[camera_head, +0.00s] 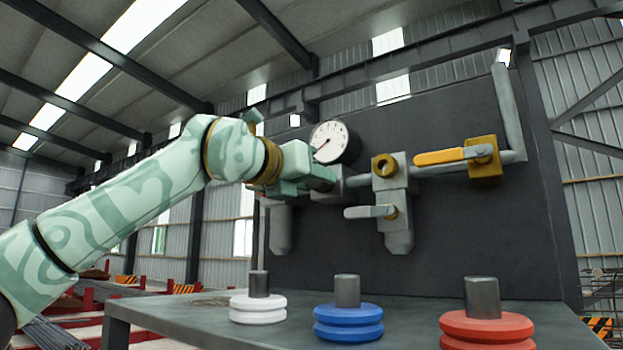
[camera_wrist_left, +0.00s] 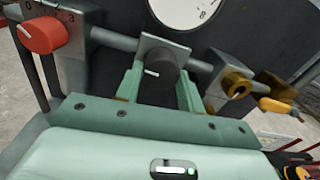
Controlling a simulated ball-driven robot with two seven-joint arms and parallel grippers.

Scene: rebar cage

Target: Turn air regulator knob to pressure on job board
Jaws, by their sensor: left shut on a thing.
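My left gripper (camera_head: 330,180) reaches the pipework on the dark panel from the left. In the left wrist view its two green fingers (camera_wrist_left: 160,88) are shut on a dark round knob (camera_wrist_left: 164,68) with a white pointer line. In the head view the gripper hides this knob. A round white pressure gauge (camera_head: 334,142) sits just above the gripper, its thin needle pointing to the lower left. Only the gauge's lower rim (camera_wrist_left: 190,12) shows in the left wrist view. No readable job board is in view. My right gripper is not in view.
A red knob (camera_wrist_left: 42,36) with a number scale is at the wrist view's left. Right of my gripper are a brass fitting (camera_head: 385,166), a grey lever (camera_head: 370,212) and a yellow-handled valve (camera_head: 440,157). White, blue (camera_head: 348,322) and red discs stand on the bench (camera_head: 205,312).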

